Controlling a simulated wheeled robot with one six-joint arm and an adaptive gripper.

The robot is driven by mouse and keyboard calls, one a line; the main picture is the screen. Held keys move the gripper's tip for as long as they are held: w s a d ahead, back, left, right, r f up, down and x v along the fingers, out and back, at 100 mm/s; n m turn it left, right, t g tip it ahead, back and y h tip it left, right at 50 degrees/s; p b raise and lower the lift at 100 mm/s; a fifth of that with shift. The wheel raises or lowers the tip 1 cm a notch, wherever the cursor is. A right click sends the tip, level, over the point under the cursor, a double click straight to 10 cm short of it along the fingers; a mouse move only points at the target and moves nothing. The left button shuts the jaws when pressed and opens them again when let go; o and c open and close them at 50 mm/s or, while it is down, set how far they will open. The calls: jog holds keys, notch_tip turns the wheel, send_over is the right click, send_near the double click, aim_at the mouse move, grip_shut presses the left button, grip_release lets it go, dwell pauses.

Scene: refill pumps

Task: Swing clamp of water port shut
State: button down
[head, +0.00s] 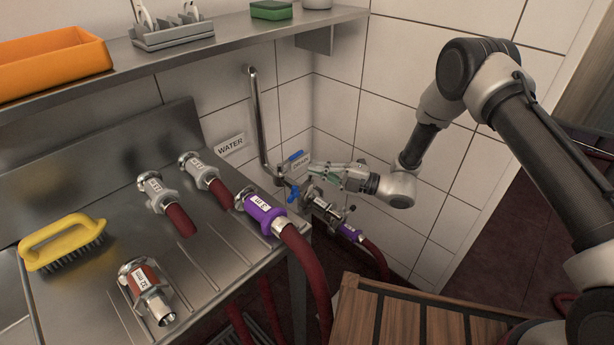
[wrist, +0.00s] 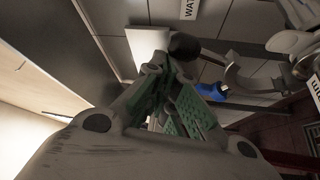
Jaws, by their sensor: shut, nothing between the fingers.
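My gripper (head: 322,172) is shut and empty, beside the pipework in the wall corner. In the wrist view its green-padded fingers (wrist: 160,72) come together at the tips. The WATER sign (head: 230,145) is on the wall left of the upright pipe; part of it shows in the wrist view (wrist: 187,9). A curved metal clamp piece (wrist: 238,76) stands open-sided right of my fingertips, with a dark knob (wrist: 186,45) beside it. In the head view the port's metal fitting (head: 308,192) is small and partly covered; I cannot tell there how the clamp sits.
Blue valve handles (head: 296,155) sit close to my fingers; one also shows in the wrist view (wrist: 232,92). Purple-collared hoses (head: 264,210) and (head: 349,233) are nearby. Steel counter (head: 90,185) holds a yellow brush (head: 62,242) and loose couplings. A slatted wooden surface (head: 400,322) is in front.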

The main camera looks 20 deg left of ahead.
jog(key=w+d+f+m, duration=0.1)
jog(key=w+d+f, duration=0.4)
jog(key=w+f, duration=0.5)
jog(key=shift+w+d+f+m+y, duration=0.3)
jog(key=shift+w+y, duration=0.1)
jog(key=shift+t, duration=0.3)
